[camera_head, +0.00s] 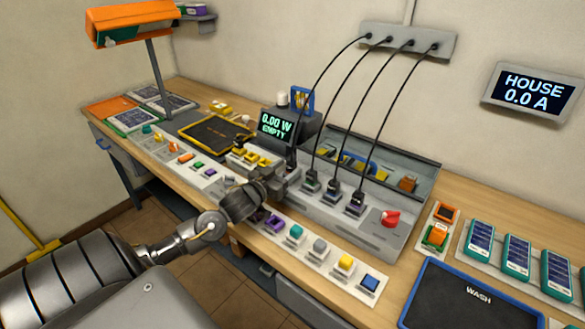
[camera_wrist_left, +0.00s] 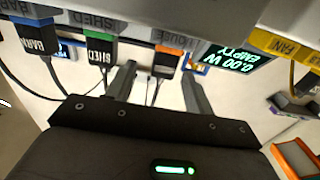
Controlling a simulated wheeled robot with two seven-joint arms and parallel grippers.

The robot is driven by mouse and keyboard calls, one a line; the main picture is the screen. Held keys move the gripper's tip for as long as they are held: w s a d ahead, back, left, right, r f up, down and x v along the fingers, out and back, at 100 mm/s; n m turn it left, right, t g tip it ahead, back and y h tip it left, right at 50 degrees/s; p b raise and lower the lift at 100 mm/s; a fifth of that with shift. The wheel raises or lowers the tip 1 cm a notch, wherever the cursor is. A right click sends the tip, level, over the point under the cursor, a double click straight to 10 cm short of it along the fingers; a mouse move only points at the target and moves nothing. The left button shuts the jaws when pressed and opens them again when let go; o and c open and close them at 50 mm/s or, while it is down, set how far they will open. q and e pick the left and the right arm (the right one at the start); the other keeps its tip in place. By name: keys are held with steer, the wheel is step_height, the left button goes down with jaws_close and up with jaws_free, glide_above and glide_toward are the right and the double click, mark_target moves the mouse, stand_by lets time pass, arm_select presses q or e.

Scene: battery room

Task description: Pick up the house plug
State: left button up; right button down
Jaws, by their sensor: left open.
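The house plug (camera_wrist_left: 166,60) is orange and black with a cable. In the left wrist view it stands between the two fingers of my left gripper (camera_wrist_left: 160,77), under a HOUSE label. The fingers are open and apart, one on each side; whether either touches the plug I cannot tell. In the head view my left gripper (camera_head: 280,178) is at the left end of the row of cabled plugs on the grey panel, and it mostly hides the leftmost plug. My right gripper is not in view.
The green shed plug (camera_wrist_left: 100,48) and blue barn plug (camera_wrist_left: 40,38) stand beside it. Black cables rise to a wall socket strip (camera_head: 408,40). A meter (camera_head: 277,124) reads 0.00 W EMPTY, close by the gripper. A red knob (camera_head: 390,218) is at the panel's right end.

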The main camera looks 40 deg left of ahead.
mark_target(294, 162)
arm_select(q)
steer(key=shift+w+r, duration=0.15)
steer(key=shift+w, duration=0.2)
steer(key=w, duration=0.1)
steer(key=w+p, duration=0.1)
steer(key=w, duration=0.1)
steer(key=shift+w+a, duration=0.25)
steer(key=shift+w, duration=0.15)
steer(key=shift+w+f+p, duration=0.2)
steer(key=shift+w+p, duration=0.1)
steer(key=shift+w, duration=0.05)
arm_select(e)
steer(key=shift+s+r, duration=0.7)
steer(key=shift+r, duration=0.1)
arm_select(q)
steer(key=c, duration=1)
steer(key=shift+c, duration=0.4)
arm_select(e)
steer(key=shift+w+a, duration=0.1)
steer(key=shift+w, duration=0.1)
arm_select(q)
steer(key=shift+r, duration=0.1)
